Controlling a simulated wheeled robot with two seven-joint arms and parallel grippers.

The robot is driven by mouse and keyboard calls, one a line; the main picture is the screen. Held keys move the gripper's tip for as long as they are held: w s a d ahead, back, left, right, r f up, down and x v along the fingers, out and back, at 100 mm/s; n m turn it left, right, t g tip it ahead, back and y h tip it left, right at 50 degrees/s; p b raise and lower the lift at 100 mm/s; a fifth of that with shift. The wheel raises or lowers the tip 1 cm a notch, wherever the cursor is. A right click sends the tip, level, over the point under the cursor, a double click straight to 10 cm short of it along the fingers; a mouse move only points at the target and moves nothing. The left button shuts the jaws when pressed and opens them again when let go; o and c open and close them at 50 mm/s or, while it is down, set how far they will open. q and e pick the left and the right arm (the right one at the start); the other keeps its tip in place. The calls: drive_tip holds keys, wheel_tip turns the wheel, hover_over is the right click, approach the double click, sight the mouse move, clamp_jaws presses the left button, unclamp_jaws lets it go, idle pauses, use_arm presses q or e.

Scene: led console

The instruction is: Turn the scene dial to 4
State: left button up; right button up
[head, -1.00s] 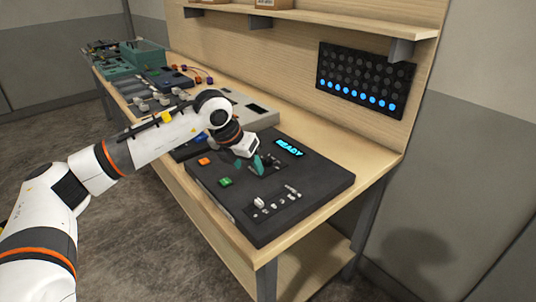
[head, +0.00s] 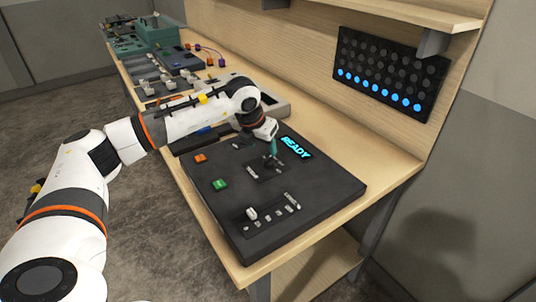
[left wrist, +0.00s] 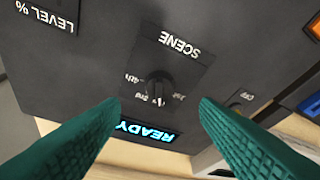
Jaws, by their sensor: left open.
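The scene dial (left wrist: 158,86) is a dark round knob on the console, under the label SCENE, which appears upside down in the left wrist view. Small position marks ring its lower side, with 4th at the left. A pale pointer mark faces the lower edge of the picture, but I cannot read its exact setting. My left gripper (left wrist: 158,104) is open, its teal fingers apart on either side of the dial, with nothing between them. In the head view, the left gripper (head: 273,147) is over the dial (head: 269,162) and partly hides it. My right gripper is out of view.
The black console (head: 325,190) has a lit READY display (head: 296,148), an orange button (head: 200,158), a green button (head: 219,184) and a slider strip (head: 272,214). A wall panel (head: 390,72) shows one lit blue row. Other devices stand farther along the bench.

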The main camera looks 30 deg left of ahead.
sight(268, 158)
use_arm(q)
drive_tip(key=x, duration=0.6)
drive_tip(key=shift+w+f+p, duration=0.1)
drive_tip(key=shift+w+p, duration=0.15)
drive_tip(key=shift+p, duration=0.15)
drive_tip(key=shift+w+f, duration=0.1)
drive_tip(key=shift+f, duration=0.4)
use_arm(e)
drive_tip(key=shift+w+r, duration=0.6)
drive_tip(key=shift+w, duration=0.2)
use_arm(q)
drive_tip(key=c, duration=1)
drive_tip(key=shift+o, duration=0.2)
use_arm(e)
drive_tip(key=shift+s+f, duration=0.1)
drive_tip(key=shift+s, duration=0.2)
